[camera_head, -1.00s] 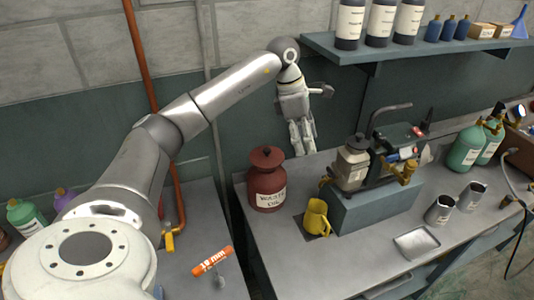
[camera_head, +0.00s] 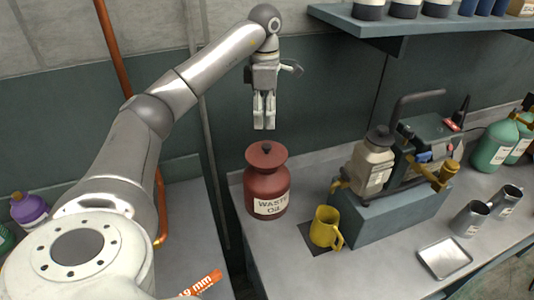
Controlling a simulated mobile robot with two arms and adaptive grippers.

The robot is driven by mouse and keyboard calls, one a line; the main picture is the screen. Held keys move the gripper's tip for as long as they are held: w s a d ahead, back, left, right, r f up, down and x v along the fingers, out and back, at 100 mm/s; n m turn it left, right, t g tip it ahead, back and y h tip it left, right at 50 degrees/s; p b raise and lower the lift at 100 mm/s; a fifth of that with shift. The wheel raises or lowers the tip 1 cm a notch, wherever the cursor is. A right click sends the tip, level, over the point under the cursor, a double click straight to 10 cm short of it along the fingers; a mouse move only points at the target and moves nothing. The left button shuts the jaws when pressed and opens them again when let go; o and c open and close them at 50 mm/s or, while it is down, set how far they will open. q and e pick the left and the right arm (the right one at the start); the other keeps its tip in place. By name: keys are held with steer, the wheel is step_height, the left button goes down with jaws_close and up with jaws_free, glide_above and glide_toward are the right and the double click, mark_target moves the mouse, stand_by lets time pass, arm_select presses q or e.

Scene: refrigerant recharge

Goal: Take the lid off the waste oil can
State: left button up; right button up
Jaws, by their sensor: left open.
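The waste oil can (camera_head: 266,192) is a dark red can with a "WASTE OIL" label, standing upright on the grey bench. Its red lid (camera_head: 266,156) with a small dark knob (camera_head: 266,148) sits on top. My left gripper (camera_head: 264,128) points straight down above the lid, a short gap over the knob. It is open and holds nothing; its fingers look close together from this angle. My right gripper is not in view.
A yellow mug (camera_head: 325,227) stands right of the can on a dark mat. Behind it, a pump with a jar sits on a blue-grey block (camera_head: 385,212). A metal tray (camera_head: 444,258) and metal cups (camera_head: 471,219) are further right. A shelf (camera_head: 400,35) hangs above.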

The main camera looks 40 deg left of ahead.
mark_target(267, 145)
arm_select(q)
step_height(267, 145, down, 4)
steer(key=shift+s+d, duration=0.15)
steer(key=shift+f, duration=1.2)
steer(key=f+p, duration=0.1)
steer(key=f, duration=0.2)
steer(key=shift+d+p, duration=0.2)
steer(key=shift+p, duration=0.15)
steer(key=shift+f, duration=0.65)
jaws_close()
steer(key=shift+r, duration=0.2)
